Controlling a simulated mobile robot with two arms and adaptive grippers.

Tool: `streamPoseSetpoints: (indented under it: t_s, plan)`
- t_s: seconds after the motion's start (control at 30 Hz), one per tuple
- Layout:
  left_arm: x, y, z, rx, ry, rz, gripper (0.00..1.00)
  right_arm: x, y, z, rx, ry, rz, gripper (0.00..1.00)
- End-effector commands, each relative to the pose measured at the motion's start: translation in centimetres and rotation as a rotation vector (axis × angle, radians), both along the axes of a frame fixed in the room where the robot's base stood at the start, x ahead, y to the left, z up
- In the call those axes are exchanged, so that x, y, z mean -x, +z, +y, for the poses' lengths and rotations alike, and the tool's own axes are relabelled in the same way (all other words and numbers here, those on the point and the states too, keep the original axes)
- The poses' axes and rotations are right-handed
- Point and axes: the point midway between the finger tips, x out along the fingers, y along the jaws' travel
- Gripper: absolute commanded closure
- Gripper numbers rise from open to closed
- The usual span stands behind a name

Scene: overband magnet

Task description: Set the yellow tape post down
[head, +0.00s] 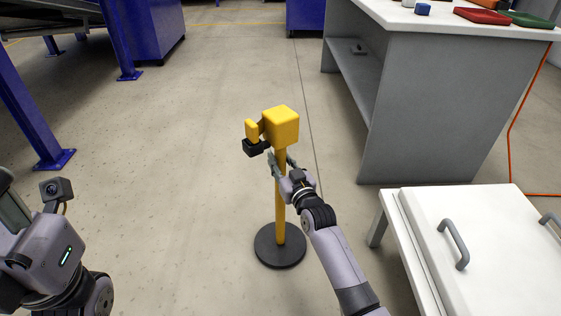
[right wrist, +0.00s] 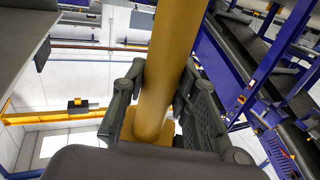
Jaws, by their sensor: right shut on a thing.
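The yellow tape post (head: 281,212) stands upright in the middle of the head view. It has a yellow box head (head: 281,126) with a smaller yellow and black part on its left side, and a round black base (head: 279,246). I cannot tell whether the base touches the floor. My right gripper (head: 282,163) is shut on the pole just below the head. In the right wrist view the pole (right wrist: 176,55) runs between the two fingers. My left gripper (head: 14,208) is only partly in view at the left edge, away from the post, its fingertips unclear.
A white bench (head: 407,225) with grey handles stands at the lower right. A grey workbench (head: 425,105) holding red, green and blue items is at the upper right. Blue steel legs (head: 30,115) stand at the left. The concrete floor left of the post is clear.

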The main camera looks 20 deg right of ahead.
Motion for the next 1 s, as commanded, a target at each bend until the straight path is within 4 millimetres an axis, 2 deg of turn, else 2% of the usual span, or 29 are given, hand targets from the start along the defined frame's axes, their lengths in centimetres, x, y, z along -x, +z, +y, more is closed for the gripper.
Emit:
streamPoseSetpoints:
  t_s: [0.03, 0.37, 0.57, 0.6, 0.73, 0.87, 1.0]
  plan:
    - [0.0, 0.1, 0.0, 0.0, 0.0, 0.0, 0.66, -0.2, 1.2, 0.0, -0.002, -0.002, -0.026, 0.72]
    - [0.1, 0.0, 0.0, 0.001, -0.001, -0.002, 0.66, -0.1, 0.4, 0.0, -0.001, -0.001, -0.01, 0.51]
    - [0.1, 0.0, 0.0, 0.001, -0.001, -0.001, 0.66, 0.0, 0.3, 0.0, -0.001, -0.001, -0.008, 0.5]
    - [0.0, -0.1, 0.0, 0.0, 0.0, -0.001, 0.66, 0.2, -0.9, 0.0, 0.002, 0.001, 0.019, 0.5]
    - [-0.1, -0.1, 0.0, -0.001, 0.001, 0.002, 0.66, 0.4, -0.7, 0.0, 0.001, 0.001, 0.014, 0.5]
    - [-0.1, -0.1, 0.0, 0.0, 0.001, 0.001, 0.66, 1.7, -0.5, -0.1, 0.001, 0.001, 0.008, 0.5]
    - [0.0, -0.1, 0.0, 0.0, 0.001, 0.001, 0.66, 4.4, -0.3, -0.4, 0.001, 0.0, 0.005, 0.5]
